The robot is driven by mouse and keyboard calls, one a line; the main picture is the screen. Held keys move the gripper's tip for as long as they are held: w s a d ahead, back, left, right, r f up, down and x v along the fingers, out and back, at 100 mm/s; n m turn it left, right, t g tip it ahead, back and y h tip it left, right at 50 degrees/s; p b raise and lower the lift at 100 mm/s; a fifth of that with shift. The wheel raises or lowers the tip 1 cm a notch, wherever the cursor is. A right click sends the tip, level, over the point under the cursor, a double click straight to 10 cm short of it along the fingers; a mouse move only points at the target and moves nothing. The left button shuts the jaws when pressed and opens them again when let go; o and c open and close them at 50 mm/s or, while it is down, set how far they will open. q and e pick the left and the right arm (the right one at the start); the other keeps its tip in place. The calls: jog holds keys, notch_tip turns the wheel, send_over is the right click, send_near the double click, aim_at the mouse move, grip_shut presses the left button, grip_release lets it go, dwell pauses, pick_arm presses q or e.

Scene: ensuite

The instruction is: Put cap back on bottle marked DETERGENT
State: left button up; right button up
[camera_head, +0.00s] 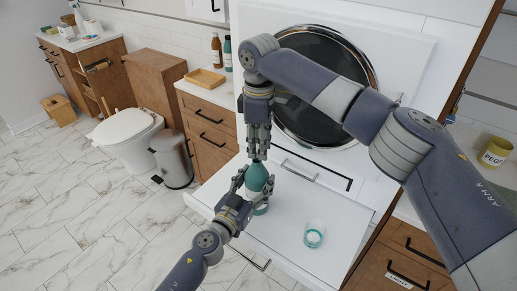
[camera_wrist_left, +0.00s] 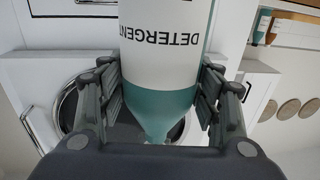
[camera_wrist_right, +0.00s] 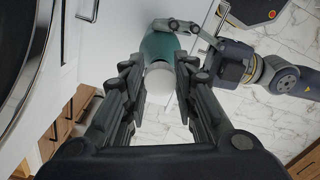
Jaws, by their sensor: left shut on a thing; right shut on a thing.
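The teal bottle (camera_head: 257,178) stands upright over the white pull-out shelf, its neck toward my right gripper. In the left wrist view its white label reads DETERGENT (camera_wrist_left: 172,38), upside down in the picture. My left gripper (camera_head: 243,186) is shut around the bottle's teal shoulder (camera_wrist_left: 160,105). My right gripper (camera_head: 258,156) points down above the bottle and is shut on the white cap (camera_wrist_right: 159,82). In the right wrist view the cap lies in line with the teal bottle (camera_wrist_right: 160,46). I cannot tell whether the cap touches the neck.
A clear cup with a teal mark (camera_head: 314,234) stands on the white pull-out shelf (camera_head: 275,232), right of the bottle. The washer door (camera_head: 330,75) is close behind my right arm. A wooden tray (camera_head: 205,78) and bottles (camera_head: 217,50) are on the counter to the left.

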jog(key=shift+f, duration=0.4)
jog(key=shift+f, duration=0.1)
jog(key=shift+f, duration=0.8)
jog(key=shift+f, duration=0.55)
